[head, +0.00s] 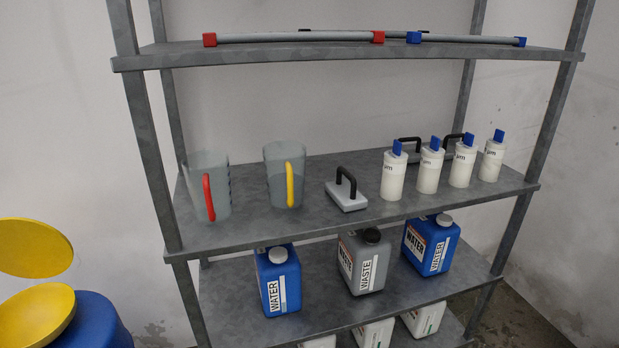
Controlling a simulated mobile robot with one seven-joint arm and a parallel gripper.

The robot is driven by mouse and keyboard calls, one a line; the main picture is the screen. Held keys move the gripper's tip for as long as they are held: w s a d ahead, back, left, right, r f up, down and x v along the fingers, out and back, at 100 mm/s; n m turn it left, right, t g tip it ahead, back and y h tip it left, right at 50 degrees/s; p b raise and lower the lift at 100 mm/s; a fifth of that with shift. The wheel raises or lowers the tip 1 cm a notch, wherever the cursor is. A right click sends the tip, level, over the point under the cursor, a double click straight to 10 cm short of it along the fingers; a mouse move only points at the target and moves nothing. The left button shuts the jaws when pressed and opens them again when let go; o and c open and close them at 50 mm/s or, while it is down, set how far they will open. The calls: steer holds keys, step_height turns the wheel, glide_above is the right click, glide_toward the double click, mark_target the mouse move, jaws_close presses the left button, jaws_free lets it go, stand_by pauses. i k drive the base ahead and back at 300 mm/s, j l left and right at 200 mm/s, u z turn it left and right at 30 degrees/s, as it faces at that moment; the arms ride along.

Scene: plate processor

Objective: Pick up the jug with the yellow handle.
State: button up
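The jug with the yellow handle (277,171) is a clear grey, see-through jug standing upright on the middle shelf (262,229). Its yellow handle (290,184) faces the front of the shelf. A similar jug with a red handle (219,176) stands to its left, with a gap between them. A grey block with a black handle (347,194) sits to its right. My gripper is not in view.
Several white bottles with blue caps (430,169) stand at the right of the middle shelf. Blue and grey canisters (365,263) fill the shelf below. Metal posts (152,147) frame the rack. Yellow round objects (35,248) and a blue drum (92,322) are at the left.

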mark_target(284, 161)
steer(key=i+l, duration=0.1)
steer(key=l, duration=0.95)
steer(key=i+l, duration=0.7)
steer(key=l, duration=0.2)
